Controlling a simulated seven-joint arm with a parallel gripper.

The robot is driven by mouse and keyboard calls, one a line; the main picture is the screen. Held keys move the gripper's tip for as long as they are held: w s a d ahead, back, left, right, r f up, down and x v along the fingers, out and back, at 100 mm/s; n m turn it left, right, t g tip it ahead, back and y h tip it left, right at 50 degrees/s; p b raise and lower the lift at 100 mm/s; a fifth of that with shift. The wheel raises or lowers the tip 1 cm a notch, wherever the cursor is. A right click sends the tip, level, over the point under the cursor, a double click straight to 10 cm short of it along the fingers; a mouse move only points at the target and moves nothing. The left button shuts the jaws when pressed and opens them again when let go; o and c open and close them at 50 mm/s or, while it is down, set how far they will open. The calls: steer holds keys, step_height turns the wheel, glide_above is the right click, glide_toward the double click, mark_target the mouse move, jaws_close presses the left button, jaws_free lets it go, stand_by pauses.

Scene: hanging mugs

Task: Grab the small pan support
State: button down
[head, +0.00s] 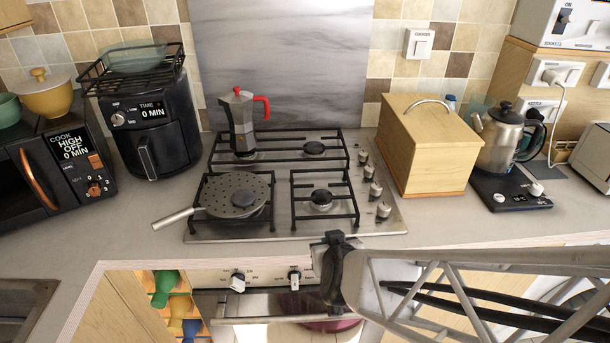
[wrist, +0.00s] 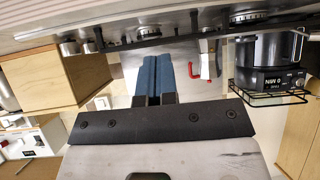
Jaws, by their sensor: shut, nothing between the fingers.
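Black wire pan supports lie on the steel hob (head: 225,236). The small front right pan support (head: 293,205) is bare around its burner. The front left one (head: 200,190) is partly hidden under a round perforated pan (head: 236,193). A wider pan support (head: 345,153) spans the back. Another black rack (head: 90,76) sits on the air fryer and also shows in the wrist view (wrist: 270,98). My gripper (head: 335,240) is near the hob's front edge, apart from the supports. Its blue fingers (wrist: 157,75) are together and empty in the wrist view.
A moka pot (head: 240,120) with a red handle stands at the hob's back left. Knobs (head: 376,190) line its right side. A wooden box (head: 428,150) and a kettle (head: 500,140) stand farther right. The black air fryer (head: 150,130) is at left.

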glide_toward(310, 198)
steer(key=w+f, duration=0.1)
steer(key=w, duration=0.3)
steer(key=w+a, duration=0.1)
steer(key=w, duration=0.2)
steer(key=w+f, duration=0.1)
steer(key=w, duration=0.3)
steer(key=shift+w+a+f, duration=0.35)
steer(key=shift+a, duration=0.05)
steer(key=shift+f, duration=0.7)
steer(key=shift+s, duration=0.15)
steer(key=shift+s+d, duration=0.2)
steer(key=shift+s, duration=1.15)
steer(key=shift+s+d, duration=0.15)
steer(key=shift+s, duration=1.15)
steer(key=shift+r, duration=0.7)
